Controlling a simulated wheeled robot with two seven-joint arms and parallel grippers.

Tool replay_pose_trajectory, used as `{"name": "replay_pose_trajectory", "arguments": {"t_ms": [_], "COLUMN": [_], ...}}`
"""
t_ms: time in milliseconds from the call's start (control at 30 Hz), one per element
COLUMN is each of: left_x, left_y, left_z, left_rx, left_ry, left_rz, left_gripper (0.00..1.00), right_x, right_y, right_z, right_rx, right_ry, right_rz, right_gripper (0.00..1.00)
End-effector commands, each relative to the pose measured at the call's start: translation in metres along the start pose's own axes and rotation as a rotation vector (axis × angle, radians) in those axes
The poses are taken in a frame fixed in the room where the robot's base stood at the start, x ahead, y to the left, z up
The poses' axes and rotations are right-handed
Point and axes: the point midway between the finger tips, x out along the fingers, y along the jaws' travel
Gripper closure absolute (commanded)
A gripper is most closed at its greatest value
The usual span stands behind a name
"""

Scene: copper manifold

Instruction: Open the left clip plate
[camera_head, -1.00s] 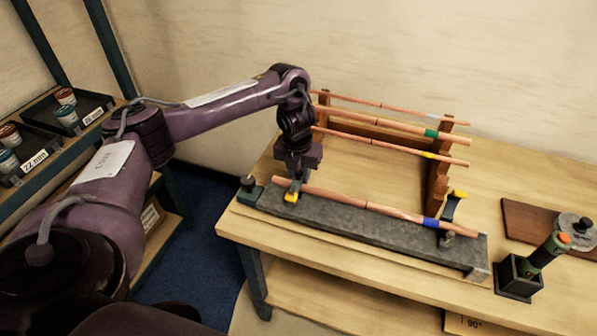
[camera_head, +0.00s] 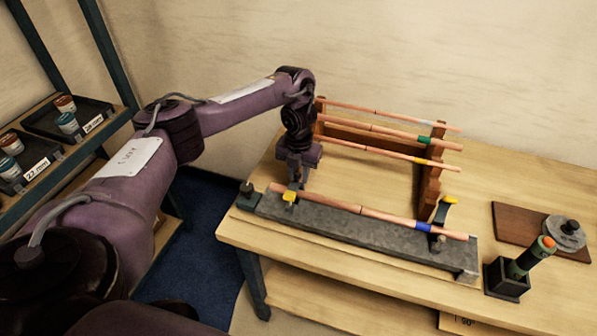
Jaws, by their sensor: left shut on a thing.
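The left clip plate (camera_head: 289,197) shows as a yellow tab at the left end of a grey stone-like base (camera_head: 330,224) on the bench. My left gripper (camera_head: 293,186) points down and is shut on this clip plate; the fingertips are small and partly hidden. A copper pipe (camera_head: 345,206) with a blue band lies along the base, its left end beside the gripper. The right clip plate (camera_head: 444,210), dark with a yellow tip, stands raised near the pipe's right end. My right gripper is not in view.
A wooden rack (camera_head: 432,165) behind the base holds several copper pipes close to my left arm. A dark holder (camera_head: 507,280) with a green tool and a brown board (camera_head: 520,226) are at the right. A shelf (camera_head: 75,158) with jars stands at the left.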

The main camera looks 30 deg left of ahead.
Motion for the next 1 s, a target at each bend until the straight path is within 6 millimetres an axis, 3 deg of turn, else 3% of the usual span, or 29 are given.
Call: {"name": "replay_pose_trajectory", "arguments": {"t_ms": [300, 533, 967, 1000], "left_x": [-0.003, 0.01, 0.003, 0.003], "left_y": [-0.001, -0.002, -0.001, -0.001], "left_z": [0.01, 0.009, 0.017, 0.017], "left_rx": [-0.004, 0.002, 0.001, 0.001], "left_ry": [0.058, 0.123, 0.124, 0.123], "left_rz": [0.001, 0.002, -0.002, -0.002], "left_gripper": [0.9, 0.9, 0.9, 0.73], "right_x": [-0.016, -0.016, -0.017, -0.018], "right_y": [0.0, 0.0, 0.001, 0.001], "right_z": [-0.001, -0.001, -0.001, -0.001], "right_rx": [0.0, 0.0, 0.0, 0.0], "right_ry": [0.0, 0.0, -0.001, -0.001], "right_rz": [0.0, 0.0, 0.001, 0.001], "right_gripper": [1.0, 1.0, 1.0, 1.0]}}
